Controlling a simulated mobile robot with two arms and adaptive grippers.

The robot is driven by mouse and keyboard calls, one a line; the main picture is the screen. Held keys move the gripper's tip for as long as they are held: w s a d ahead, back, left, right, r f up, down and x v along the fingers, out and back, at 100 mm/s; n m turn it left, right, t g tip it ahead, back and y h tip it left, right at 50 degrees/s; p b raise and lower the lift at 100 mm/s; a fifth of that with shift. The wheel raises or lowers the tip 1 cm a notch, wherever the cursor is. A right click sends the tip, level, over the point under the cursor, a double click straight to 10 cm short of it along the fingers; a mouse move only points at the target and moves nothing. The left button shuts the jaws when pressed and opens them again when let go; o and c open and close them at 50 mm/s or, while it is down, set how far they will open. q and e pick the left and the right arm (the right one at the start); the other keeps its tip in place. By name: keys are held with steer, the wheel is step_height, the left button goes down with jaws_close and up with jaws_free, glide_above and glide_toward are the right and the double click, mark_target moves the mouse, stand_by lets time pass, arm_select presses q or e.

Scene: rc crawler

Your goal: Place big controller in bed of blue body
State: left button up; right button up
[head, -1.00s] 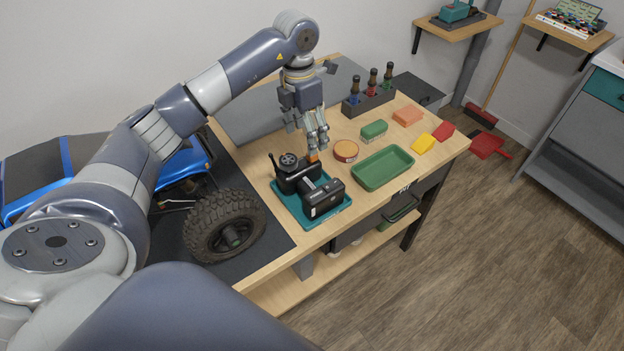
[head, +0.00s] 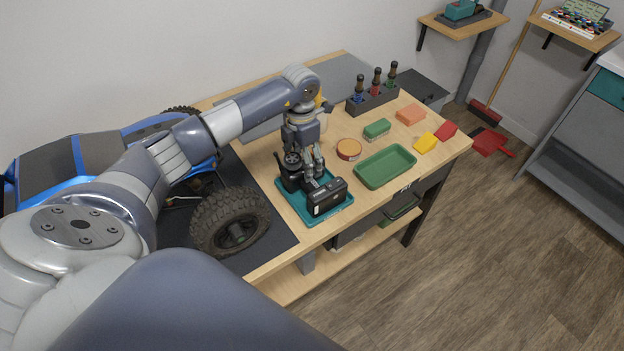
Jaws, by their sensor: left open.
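The big black controller (head: 291,174) with a round wheel on it stands in a teal tray (head: 322,216) on the workbench. My left gripper (head: 314,174) is open and low over the tray, right beside the controller. Whether its fingers touch the controller cannot be told. A black box-shaped item (head: 327,197) sits in the same tray, in front of the fingers. The blue body (head: 70,176) of the crawler is at the left on a dark mat, partly hidden behind my left arm. Its bed cannot be made out. My right gripper is not in view.
A large black tyre (head: 230,221) stands by the crawler near the bench's front edge. To the right are an empty green tray (head: 385,167), an orange-lidded round tin (head: 348,149), a green brush or block (head: 377,129) and a screwdriver rack (head: 371,99).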

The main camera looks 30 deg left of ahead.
arm_select(q)
steer(key=c, duration=1.4)
steer(key=shift+c, duration=0.7)
steer(key=shift+r, duration=0.15)
